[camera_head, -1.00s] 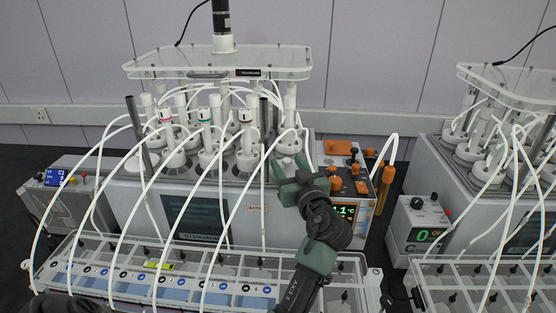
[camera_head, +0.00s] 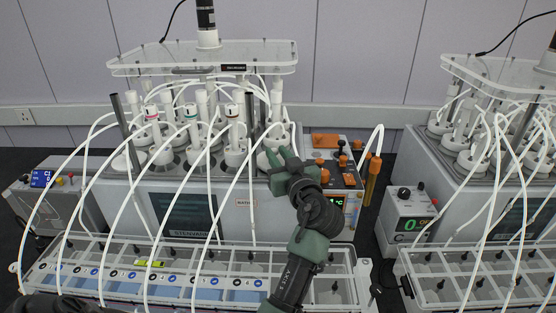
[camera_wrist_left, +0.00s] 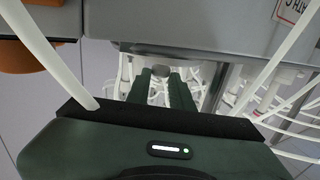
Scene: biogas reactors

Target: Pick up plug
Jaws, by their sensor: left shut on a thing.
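My left gripper (camera_head: 279,160) is at the front of the right-hand end of the near reactor row, beside the rightmost white-capped vessel (camera_head: 277,137). In the left wrist view its two dark green fingers (camera_wrist_left: 160,88) point away from the camera and stand close together. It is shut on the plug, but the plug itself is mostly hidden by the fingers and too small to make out. A grey rounded part shows just past the fingertips in the wrist view.
White tubes (camera_head: 125,205) arch over the reactor front and the bottle rack (camera_head: 190,262). A clear top plate (camera_head: 205,58) hangs above the vessels. A control unit (camera_head: 345,180) with orange parts stands just right of my gripper. A second reactor unit stands far right.

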